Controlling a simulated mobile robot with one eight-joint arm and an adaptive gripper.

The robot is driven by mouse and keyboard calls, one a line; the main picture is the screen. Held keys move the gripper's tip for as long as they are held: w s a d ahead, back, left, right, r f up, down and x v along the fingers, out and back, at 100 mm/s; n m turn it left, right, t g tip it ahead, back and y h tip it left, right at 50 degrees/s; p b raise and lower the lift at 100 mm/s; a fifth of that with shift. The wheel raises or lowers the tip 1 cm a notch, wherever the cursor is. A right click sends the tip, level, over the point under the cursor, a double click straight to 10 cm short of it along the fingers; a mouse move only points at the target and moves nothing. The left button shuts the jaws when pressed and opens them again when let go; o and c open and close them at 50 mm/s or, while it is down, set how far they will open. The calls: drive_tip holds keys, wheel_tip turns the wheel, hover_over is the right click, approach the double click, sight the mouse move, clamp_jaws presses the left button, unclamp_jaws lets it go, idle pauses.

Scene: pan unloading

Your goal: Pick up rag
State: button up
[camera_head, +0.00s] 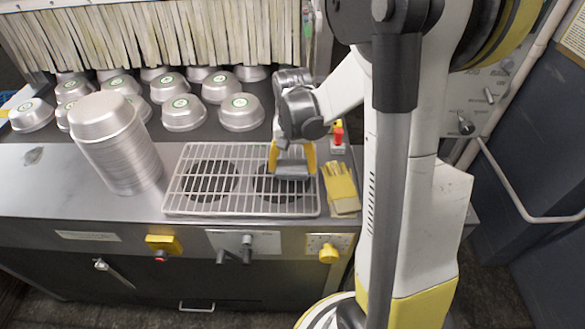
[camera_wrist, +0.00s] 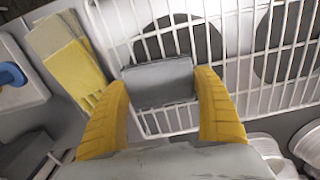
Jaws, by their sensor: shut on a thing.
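My gripper (camera_head: 292,158) is over the right part of the wire rack, with its yellow fingers pointing down. Its fingers are closed on the two sides of a grey, block-like folded rag (camera_head: 293,171). In the wrist view the rag (camera_wrist: 160,83) sits between the two fingertips (camera_wrist: 162,85), in front of the rack bars. I cannot tell whether the rag touches the rack or hangs just above it. The rag's ends are partly hidden by the fingers.
The wire rack (camera_head: 180,207) lies over two dark round plates on the steel counter. Yellow gloves (camera_head: 341,188) lie right of it. A tall leaning stack of pans (camera_head: 122,150) stands left. Several pans (camera_head: 241,112) lie behind, under a strip curtain (camera_head: 200,35). Knobs line the front.

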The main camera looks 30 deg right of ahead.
sight(293, 166)
wheel_tip(293, 166, up, 4)
drive_tip(key=shift+f+p, duration=0.2)
drive_tip(key=shift+p, duration=0.45)
drive_tip(key=s+d+r+p, duration=0.2)
drive_tip(key=s+d+r, duration=0.4)
drive_tip(key=s+d, duration=0.2)
drive_tip(key=shift+s+r+p, duration=0.2)
drive_tip(key=shift+p, duration=0.2)
drive_tip(key=shift+d, duration=0.1)
drive_tip(key=o, duration=0.4)
drive_tip(key=shift+c, duration=1.4)
